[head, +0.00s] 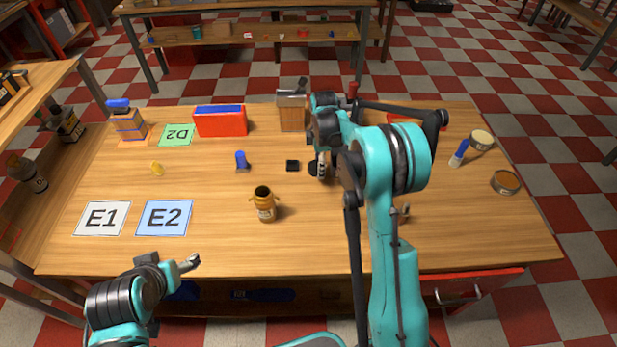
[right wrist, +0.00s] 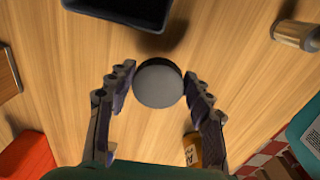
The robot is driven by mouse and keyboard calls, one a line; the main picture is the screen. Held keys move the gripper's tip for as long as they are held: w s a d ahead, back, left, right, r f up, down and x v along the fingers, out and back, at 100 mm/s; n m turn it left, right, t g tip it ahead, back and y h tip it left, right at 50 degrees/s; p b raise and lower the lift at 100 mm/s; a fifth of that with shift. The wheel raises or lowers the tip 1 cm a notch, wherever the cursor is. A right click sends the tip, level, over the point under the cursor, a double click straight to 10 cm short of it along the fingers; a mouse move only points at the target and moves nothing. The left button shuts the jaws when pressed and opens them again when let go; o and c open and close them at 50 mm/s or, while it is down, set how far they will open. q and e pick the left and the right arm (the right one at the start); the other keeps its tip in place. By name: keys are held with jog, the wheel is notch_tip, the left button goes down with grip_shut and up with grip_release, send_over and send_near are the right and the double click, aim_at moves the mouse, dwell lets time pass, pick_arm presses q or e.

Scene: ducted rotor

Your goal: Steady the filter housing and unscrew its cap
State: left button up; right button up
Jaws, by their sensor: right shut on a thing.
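An amber housing-like bottle with a pale label (head: 266,210) stands upright at mid-table; its top looks dark, and I cannot tell whether it is open. Part of it shows at the lower edge of the right wrist view (right wrist: 192,147). My right gripper (right wrist: 158,88) is shut on a round, dark-rimmed cap with a grey face (right wrist: 158,86). The cap is apart from the bottle, behind it and to its right, and looks raised above the table. It also shows in the head view (head: 314,169). My left gripper (head: 191,262) is at the table's front edge, away from the bottle; its jaw opening is unclear.
Mats E1 (head: 90,226) and E2 (head: 151,228) lie at left. A red box (head: 221,125) stands at the back. My right arm hides part of the right side. The front middle is clear.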

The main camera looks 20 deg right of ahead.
aim_at(311, 180)
jog(key=shift+w+a+f+b, duration=0.15)
jog(key=shift+w+a+f, duration=0.15)
jog(key=shift+a+f, duration=0.25)
jog(key=shift+w+a+f+b, duration=0.15)
jog(key=shift+w+a+f, duration=0.2)
jog(key=shift+a, duration=0.35)
jog(key=shift+f+b, duration=0.8)
jog(key=shift+f, duration=1.15)
jog(key=shift+s, duration=0.1)
jog(key=shift+f, duration=0.1)
jog(key=o, duration=1.3)
